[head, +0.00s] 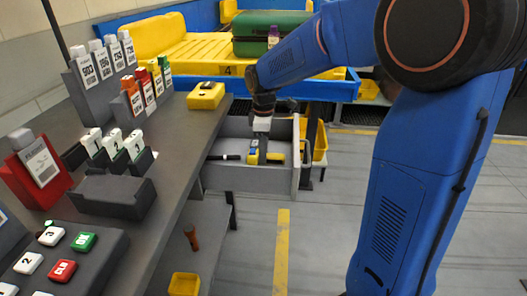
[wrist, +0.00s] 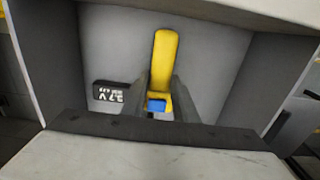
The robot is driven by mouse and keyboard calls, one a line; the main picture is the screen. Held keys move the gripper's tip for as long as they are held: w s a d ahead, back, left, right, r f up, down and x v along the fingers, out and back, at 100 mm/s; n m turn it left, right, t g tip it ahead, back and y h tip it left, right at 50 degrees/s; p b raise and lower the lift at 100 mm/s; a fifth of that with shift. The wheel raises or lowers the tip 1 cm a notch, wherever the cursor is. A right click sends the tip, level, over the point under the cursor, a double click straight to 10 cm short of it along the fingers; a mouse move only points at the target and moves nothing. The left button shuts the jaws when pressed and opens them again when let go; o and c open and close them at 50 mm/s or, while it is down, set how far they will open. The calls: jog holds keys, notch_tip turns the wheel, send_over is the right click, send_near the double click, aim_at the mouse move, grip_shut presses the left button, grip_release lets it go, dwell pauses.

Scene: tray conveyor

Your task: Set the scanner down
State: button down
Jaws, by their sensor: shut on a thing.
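The scanner (head: 274,157) is yellow with a blue part. In the head view it is at the open grey drawer (head: 240,181), below my wrist. My gripper (head: 255,155) points down into the drawer and is shut on the scanner. In the wrist view the yellow scanner (wrist: 164,60) lies lengthwise between the two dark fingers of the gripper (wrist: 160,104), its blue part near the fingertips. The scanner is over or on the drawer floor; I cannot tell whether it touches.
A black labelled block (wrist: 111,94) lies in the drawer left of the scanner. The grey counter (head: 165,150) carries a yellow case (head: 206,95), tag racks and a button panel (head: 60,255). A yellow tray conveyor (head: 200,55) with a green case (head: 268,30) stands behind.

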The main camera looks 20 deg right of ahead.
jog(key=c, duration=1.4)
grip_release()
jog(key=shift+f, duration=0.1)
jog(key=shift+r, duration=6.25)
jog(key=s+d+m, duration=0.1)
jog(key=s+m, duration=0.1)
jog(key=s, duration=0.3)
jog(key=s+d+m+t, duration=0.1)
jog(key=s+d+m, duration=0.1)
jog(key=s, duration=0.3)
jog(key=s+d+m+t, duration=0.1)
jog(key=s+d+m, duration=0.1)
jog(key=s, duration=0.3)
jog(key=shift+s, duration=0.2)
jog(key=s+d+f+m+t, duration=0.1)
jog(key=s+f+m, duration=0.2)
jog(key=s, duration=0.4)
jog(key=s+d+f+m+t, duration=0.1)
jog(key=s+d+f+m, duration=0.1)
jog(key=s+f+m, duration=0.2)
jog(key=shift+s+f+m+t, duration=0.3)
jog(key=shift+s+t, duration=0.1)
jog(key=shift+s, duration=1.3)
